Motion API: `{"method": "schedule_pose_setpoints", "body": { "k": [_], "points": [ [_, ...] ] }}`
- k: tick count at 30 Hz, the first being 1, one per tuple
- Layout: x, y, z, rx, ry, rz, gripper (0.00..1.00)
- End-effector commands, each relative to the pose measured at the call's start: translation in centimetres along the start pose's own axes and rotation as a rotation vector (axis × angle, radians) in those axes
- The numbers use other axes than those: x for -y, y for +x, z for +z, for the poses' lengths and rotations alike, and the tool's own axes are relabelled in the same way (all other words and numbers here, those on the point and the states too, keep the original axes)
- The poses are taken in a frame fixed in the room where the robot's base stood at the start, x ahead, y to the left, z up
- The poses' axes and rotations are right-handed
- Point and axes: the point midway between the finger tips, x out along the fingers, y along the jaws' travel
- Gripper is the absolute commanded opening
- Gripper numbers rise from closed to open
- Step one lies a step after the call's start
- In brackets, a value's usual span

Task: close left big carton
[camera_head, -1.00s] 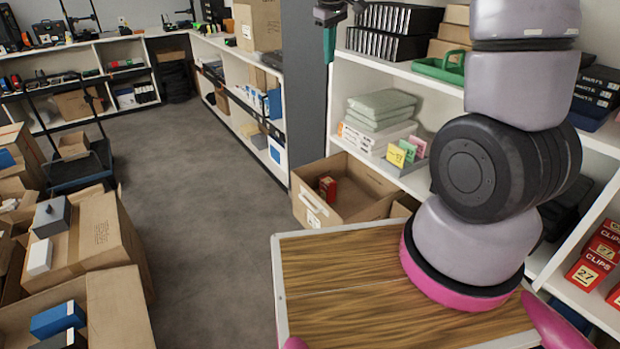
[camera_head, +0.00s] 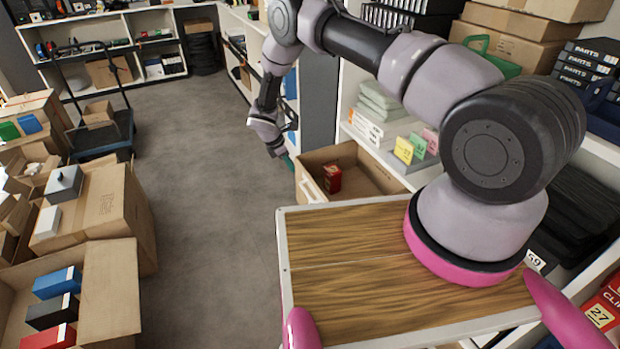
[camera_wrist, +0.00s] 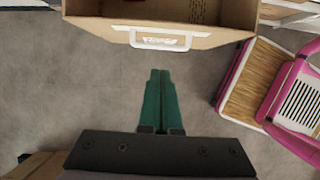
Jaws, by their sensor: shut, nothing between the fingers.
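A big brown carton (camera_head: 108,288) stands open at the lower left, with a flap standing up on its right side and blue, black and red boxes inside. Another big carton (camera_head: 130,215) behind it has a grey box and a white box on top.
My own wooden deck lies in front. Clear grey floor (camera_head: 205,200) runs between the left cartons and the shelf cartons. A dark trolley (camera_head: 100,135) stands at the far left. White shelves line the back and right.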

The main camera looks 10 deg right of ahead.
Motion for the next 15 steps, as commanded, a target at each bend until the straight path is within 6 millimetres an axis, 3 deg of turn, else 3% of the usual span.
{"method": "schedule_pose_setpoints", "body": {
  "k": [8,15],
  "points": [
    [0.2,3.2,-0.4,0.003,-0.018,-0.002,0.0],
    [0.3,8.3,-0.3,0.003,-0.016,-0.003,0.0]
  ]
}}
